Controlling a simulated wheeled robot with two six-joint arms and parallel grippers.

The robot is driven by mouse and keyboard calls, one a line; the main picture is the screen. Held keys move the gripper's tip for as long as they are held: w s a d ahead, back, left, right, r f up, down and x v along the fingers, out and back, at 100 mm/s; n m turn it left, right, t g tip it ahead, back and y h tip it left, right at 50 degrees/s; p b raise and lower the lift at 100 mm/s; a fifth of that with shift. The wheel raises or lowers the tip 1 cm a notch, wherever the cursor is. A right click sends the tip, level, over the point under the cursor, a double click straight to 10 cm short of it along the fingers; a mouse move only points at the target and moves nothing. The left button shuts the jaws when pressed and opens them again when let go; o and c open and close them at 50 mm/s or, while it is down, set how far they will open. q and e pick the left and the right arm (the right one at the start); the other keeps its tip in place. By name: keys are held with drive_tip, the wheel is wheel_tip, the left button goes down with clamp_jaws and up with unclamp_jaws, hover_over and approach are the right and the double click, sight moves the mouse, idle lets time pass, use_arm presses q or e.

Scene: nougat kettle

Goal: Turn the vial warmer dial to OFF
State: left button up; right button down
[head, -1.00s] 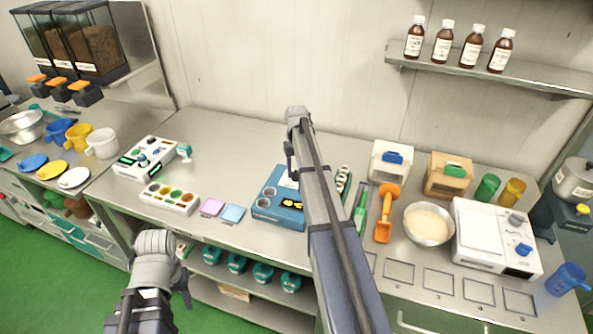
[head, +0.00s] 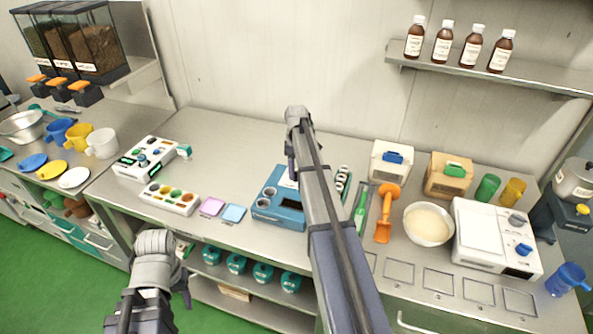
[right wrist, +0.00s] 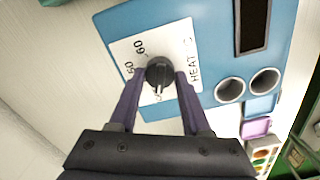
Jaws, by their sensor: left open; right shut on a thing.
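The vial warmer (head: 268,213) is a blue box on the counter, left of my right arm; its display (head: 292,222) is dark. In the right wrist view, its black round dial (right wrist: 159,72) sits on a white plate marked HEAT, with a 60 at upper left. A pale mark shows at the dial's lower edge; its label is too small to read surely. My right gripper (right wrist: 160,85) is shut on the dial, one finger on each side. In the head view my arm hides the dial. My left gripper (head: 184,290) is open and empty, in front of the counter.
A pink and a blue pad (head: 233,213) and a white tray with coloured wells (head: 170,199) lie left of the warmer. A white device (head: 147,157) stands further left.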

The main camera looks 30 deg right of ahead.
sight(296, 171)
idle(0.4)
drive_tip(key=shift+c, duration=1.8)
unclamp_jaws()
drive_tip(key=shift+r, duration=0.15)
wheel_tip(296, 171, up, 8)
drive_tip(key=p, duration=0.8)
drive_tip(key=shift+f, duration=0.2)
